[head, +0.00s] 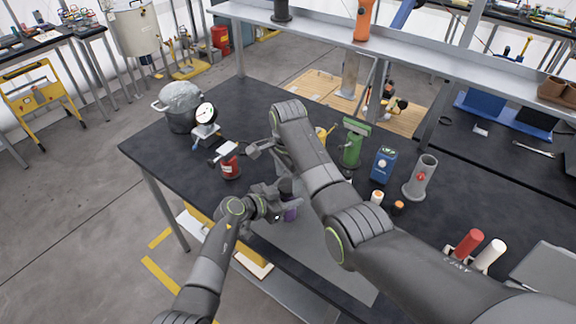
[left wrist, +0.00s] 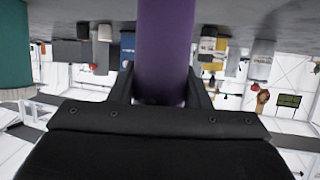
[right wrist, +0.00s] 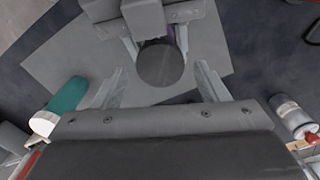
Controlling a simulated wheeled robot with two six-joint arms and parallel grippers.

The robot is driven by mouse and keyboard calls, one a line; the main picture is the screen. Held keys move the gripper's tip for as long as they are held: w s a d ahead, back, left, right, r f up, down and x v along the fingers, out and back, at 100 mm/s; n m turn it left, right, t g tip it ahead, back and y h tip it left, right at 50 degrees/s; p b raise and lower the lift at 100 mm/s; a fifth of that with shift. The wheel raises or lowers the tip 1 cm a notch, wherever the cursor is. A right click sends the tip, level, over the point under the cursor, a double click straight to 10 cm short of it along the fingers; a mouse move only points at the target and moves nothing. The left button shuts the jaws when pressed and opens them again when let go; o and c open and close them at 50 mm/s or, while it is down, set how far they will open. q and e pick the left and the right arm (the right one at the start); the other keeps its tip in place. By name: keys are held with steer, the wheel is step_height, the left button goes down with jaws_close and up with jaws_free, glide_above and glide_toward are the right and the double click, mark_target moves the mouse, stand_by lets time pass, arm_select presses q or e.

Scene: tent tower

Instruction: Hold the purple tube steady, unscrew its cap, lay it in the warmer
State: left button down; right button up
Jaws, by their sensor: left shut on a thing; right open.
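The purple tube (head: 290,213) stands upright over the table, with a dark cap (head: 286,187) on its top. My left gripper (head: 277,212) is shut around the tube. The left wrist view shows the purple body (left wrist: 165,50) between its fingers. My right gripper (head: 258,149) is open. In the right wrist view the round dark cap (right wrist: 161,66) lies between the two spread fingers (right wrist: 155,85), with a gap on each side; whether they are level with it is unclear. I cannot tell which item is the warmer.
Red (head: 468,243) and white (head: 490,254) tubes are at right. A teal cylinder (right wrist: 68,97) is close by. A shelf (head: 400,50) spans behind.

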steer(key=shift+f, duration=1)
steer(key=c, duration=1)
steer(key=n, duration=0.4)
steer(key=shift+n, duration=0.4)
steer(key=n, duration=0.5)
steer(key=shift+r+n, duration=0.1)
steer(key=shift+n, duration=0.2)
steer(key=o, duration=1.1)
